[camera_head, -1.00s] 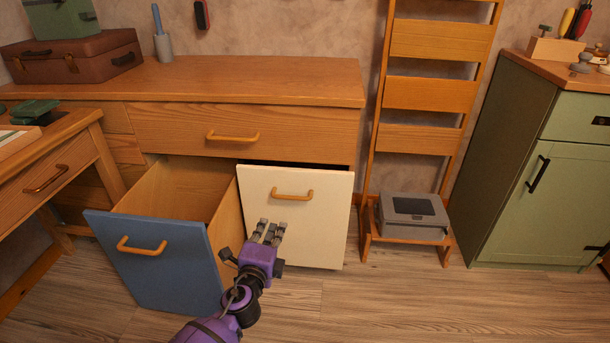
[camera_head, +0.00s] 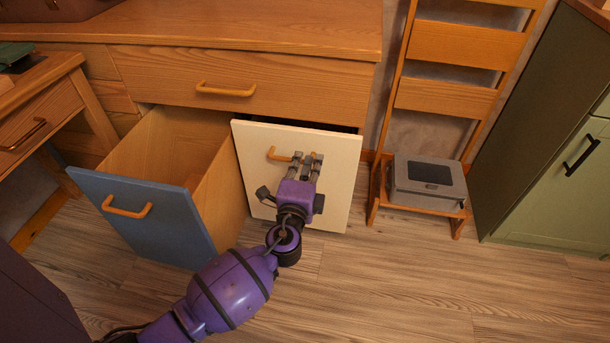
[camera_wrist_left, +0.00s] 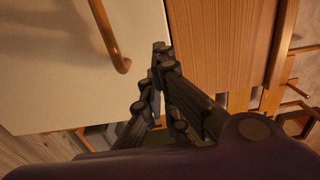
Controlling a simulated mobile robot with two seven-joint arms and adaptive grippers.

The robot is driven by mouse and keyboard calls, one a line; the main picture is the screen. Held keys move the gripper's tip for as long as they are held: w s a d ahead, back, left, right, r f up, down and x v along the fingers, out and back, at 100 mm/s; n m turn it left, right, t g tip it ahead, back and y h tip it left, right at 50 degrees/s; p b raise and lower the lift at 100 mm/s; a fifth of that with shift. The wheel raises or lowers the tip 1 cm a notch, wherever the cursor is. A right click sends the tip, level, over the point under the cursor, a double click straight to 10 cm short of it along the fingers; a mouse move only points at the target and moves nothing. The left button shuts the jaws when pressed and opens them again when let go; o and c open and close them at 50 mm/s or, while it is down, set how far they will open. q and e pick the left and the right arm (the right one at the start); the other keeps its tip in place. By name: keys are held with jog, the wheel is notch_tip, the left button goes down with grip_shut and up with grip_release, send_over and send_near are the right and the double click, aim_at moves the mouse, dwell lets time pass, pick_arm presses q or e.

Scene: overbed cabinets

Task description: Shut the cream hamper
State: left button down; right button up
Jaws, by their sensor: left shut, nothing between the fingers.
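The cream hamper (camera_head: 335,190) is a tilt-out front with an orange handle (camera_head: 280,155) near its top. A dark gap shows along its top edge, so it stands a little open. My left gripper (camera_head: 308,158) is shut and empty, with its fingertips in front of the upper part of the cream panel, just right of the handle. In the left wrist view the closed fingertips (camera_wrist_left: 160,52) lie by the panel's edge, and the cream panel (camera_wrist_left: 60,70) fills the upper left. I cannot tell whether the fingers touch the panel. My right gripper is not in view.
A blue hamper (camera_head: 150,215) stands wide open left of the cream one, close to my left arm. A wooden drawer (camera_head: 290,95) is shut above. A ladder shelf (camera_head: 440,100) with a grey printer (camera_head: 428,180) stands at right. The floor in front is clear.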

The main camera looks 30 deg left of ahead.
aim_at(314, 138)
pick_arm(q)
jog(key=x, duration=0.4)
jog(key=shift+w+a+f+b, duration=0.1)
jog(key=shift+w+b, duration=0.25)
jog(key=shift+w, duration=0.05)
jog(key=shift+w+a, duration=0.2)
jog(key=shift+w, duration=0.5)
jog(key=shift+w, duration=0.1)
jog(key=b+x, duration=0.1)
jog(key=x, duration=0.3)
jog(key=shift+f+b, duration=0.1)
jog(key=shift+b, duration=0.3)
jog(key=shift+w+a, duration=0.1)
jog(key=shift+w, duration=0.2)
jog(key=shift+r, duration=0.3)
jog(key=shift+s, duration=0.1)
